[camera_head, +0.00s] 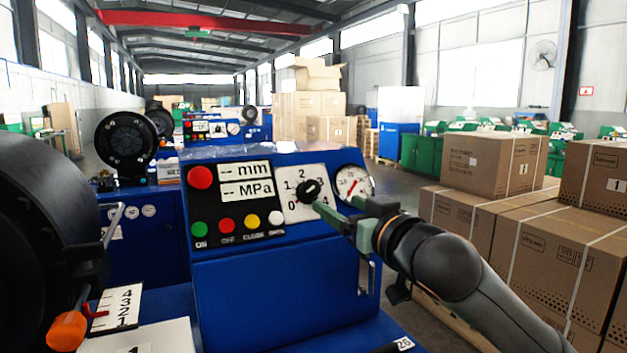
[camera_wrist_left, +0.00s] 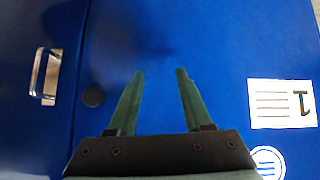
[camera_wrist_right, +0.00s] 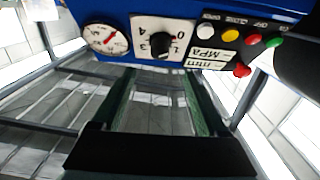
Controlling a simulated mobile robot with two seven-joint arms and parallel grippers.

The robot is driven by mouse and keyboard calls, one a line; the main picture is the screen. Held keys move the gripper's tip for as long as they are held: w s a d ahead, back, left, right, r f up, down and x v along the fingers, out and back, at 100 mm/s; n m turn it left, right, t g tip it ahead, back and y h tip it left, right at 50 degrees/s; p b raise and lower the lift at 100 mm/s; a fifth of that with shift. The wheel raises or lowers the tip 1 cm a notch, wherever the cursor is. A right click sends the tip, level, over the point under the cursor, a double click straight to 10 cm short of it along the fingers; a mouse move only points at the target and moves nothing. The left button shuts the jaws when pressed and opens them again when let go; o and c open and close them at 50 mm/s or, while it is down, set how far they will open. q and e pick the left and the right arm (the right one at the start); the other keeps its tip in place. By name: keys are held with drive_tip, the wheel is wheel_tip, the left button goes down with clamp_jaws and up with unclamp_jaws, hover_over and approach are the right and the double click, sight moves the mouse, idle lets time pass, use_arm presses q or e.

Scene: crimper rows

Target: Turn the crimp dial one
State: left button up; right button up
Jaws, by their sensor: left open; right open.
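The crimp dial is a black knob (camera_head: 309,190) on a white plate (camera_head: 293,205) numbered 0 to 4, on the sloped face of a blue control console. The knob also shows upside down in the right wrist view (camera_wrist_right: 160,45). Its exact setting is too small to read surely. My right gripper (camera_head: 337,206) is open and empty, with its green fingers just right of and below the knob; contact cannot be told. My left gripper (camera_wrist_left: 160,75) is open and empty before a blue panel and is not seen in the head view.
A pressure gauge (camera_head: 354,183) sits right of the dial plate. Left of it are a red button (camera_head: 200,177), mm and MPa displays (camera_head: 246,180) and several small buttons. A black crimper head (camera_head: 35,200) fills the left. Cardboard boxes (camera_head: 492,163) stand at right.

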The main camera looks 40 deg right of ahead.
sight(314, 190)
drive_tip(key=p+x, duration=0.3)
drive_tip(key=x, duration=0.6)
drive_tip(key=shift+w+r, duration=0.1)
drive_tip(key=shift+w+d, duration=0.15)
drive_tip(key=shift+w, duration=0.2)
use_arm(q)
drive_tip(key=shift+s+a+r+y+p, duration=0.25)
drive_tip(key=shift+a+r, duration=0.25)
drive_tip(key=shift+a, duration=0.25)
drive_tip(key=shift+s+a+r+y+p, duration=0.15)
drive_tip(key=shift+s+a+r, duration=0.2)
drive_tip(key=shift+a+r, duration=0.25)
use_arm(e)
drive_tip(key=shift+w+d, duration=0.1)
drive_tip(key=shift+w, duration=0.4)
use_arm(q)
drive_tip(key=shift+f, duration=0.1)
drive_tip(key=shift+w+d+r, duration=0.1)
drive_tip(key=shift+w+r, duration=0.05)
drive_tip(key=shift+r, duration=0.05)
use_arm(e)
clamp_jaws()
